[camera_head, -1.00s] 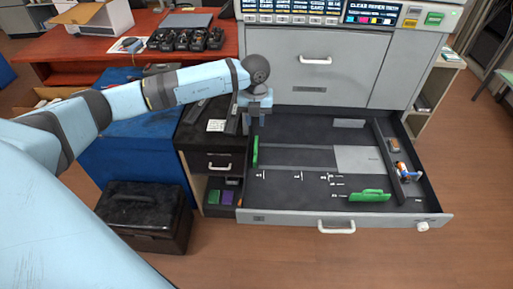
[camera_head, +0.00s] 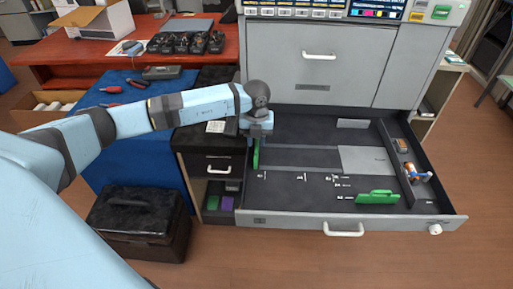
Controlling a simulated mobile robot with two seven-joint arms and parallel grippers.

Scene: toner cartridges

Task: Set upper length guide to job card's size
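The open paper drawer (camera_head: 300,181) of the grey machine holds two green guides. One green guide (camera_head: 256,157) stands upright near the drawer's left wall, partly hidden by my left gripper. The other green guide (camera_head: 377,197) stands near the front edge, right of centre. White size marks (camera_head: 333,178) run along the drawer floor, too small to read. My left gripper (camera_head: 256,141) points down at the top of the left green guide; whether its fingers touch or enclose it is unclear. A white card (camera_head: 215,127), possibly the job card, lies on the small dark cabinet. My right gripper is out of view.
A blue and orange item (camera_head: 418,173) lies in the drawer's right side channel. A black case (camera_head: 138,220) stands on the floor at left. A red desk (camera_head: 90,55) with black cartridges (camera_head: 186,42) is behind. The drawer's middle is clear.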

